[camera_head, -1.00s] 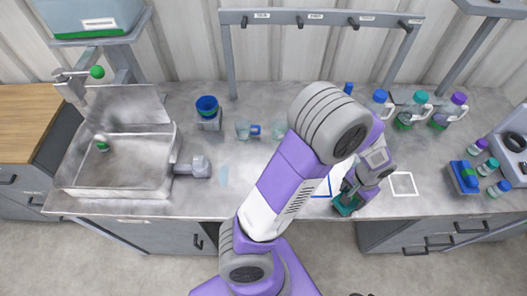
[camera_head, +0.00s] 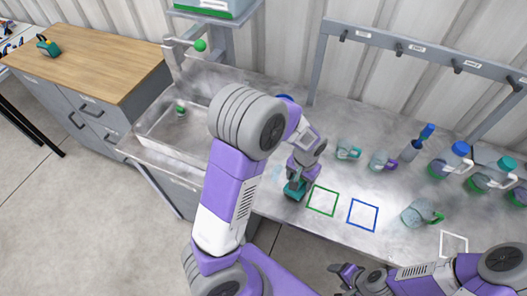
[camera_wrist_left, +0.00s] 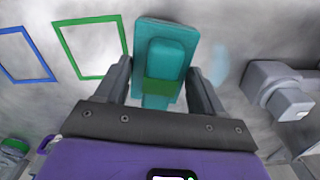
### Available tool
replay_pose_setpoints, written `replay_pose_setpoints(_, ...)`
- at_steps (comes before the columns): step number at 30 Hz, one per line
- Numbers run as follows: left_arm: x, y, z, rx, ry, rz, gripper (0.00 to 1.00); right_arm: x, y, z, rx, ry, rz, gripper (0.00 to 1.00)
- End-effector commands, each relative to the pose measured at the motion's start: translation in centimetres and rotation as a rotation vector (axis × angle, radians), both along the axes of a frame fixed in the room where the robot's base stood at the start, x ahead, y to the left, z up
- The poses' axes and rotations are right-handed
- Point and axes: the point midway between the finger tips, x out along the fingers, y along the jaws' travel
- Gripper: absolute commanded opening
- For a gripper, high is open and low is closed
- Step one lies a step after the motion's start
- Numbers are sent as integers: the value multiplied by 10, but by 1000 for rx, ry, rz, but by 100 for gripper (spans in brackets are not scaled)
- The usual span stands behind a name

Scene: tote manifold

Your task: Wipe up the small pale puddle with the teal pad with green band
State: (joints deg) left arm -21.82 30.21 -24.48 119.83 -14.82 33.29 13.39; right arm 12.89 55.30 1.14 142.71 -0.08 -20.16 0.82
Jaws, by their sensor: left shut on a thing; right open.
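The teal pad with green band (camera_head: 293,190) is in my left gripper (camera_head: 298,180), low over the steel counter just left of the green square outline. In the left wrist view the pad (camera_wrist_left: 166,50) sits between the two fingers of the left gripper (camera_wrist_left: 165,85); whether it touches the counter I cannot tell. The small pale puddle (camera_wrist_left: 220,62) is a faint bluish patch beside the pad, apart from it. In the head view the puddle (camera_head: 277,171) is faint, left of the gripper. My right gripper (camera_head: 348,279) is open and empty at the lower right, before the counter.
The green square (camera_head: 322,200) and blue square (camera_head: 362,214) are right of the pad. A steel sink (camera_head: 160,125) is at left. Several mugs and bottles stand to the right, including a clear mug with green handle (camera_head: 420,213). A grey fixture (camera_wrist_left: 275,85) is beyond the puddle.

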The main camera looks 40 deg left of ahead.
Motion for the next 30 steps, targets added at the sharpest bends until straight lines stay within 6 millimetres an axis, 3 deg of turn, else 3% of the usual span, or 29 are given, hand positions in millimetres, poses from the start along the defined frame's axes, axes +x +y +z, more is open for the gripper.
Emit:
replay_pose_setpoints(9, 12, 45, 43, 4, 1, 125, 44, 0, 0, 80, 0, -1, 0, 67)
replay_pose_setpoints(15, 15, 69, 56, 1, 1, 194, 44, 0, 0, 114, 0, -1, 0, 67)
replay_pose_setpoints(21, 17, 80, 58, -2, -2, 225, 44, 0, 0, 126, 0, -1, 0, 67)
replay_pose_setpoints(30, 17, 80, 41, -1, -2, 226, 44, 0, 0, 114, 0, -1, 0, 67)
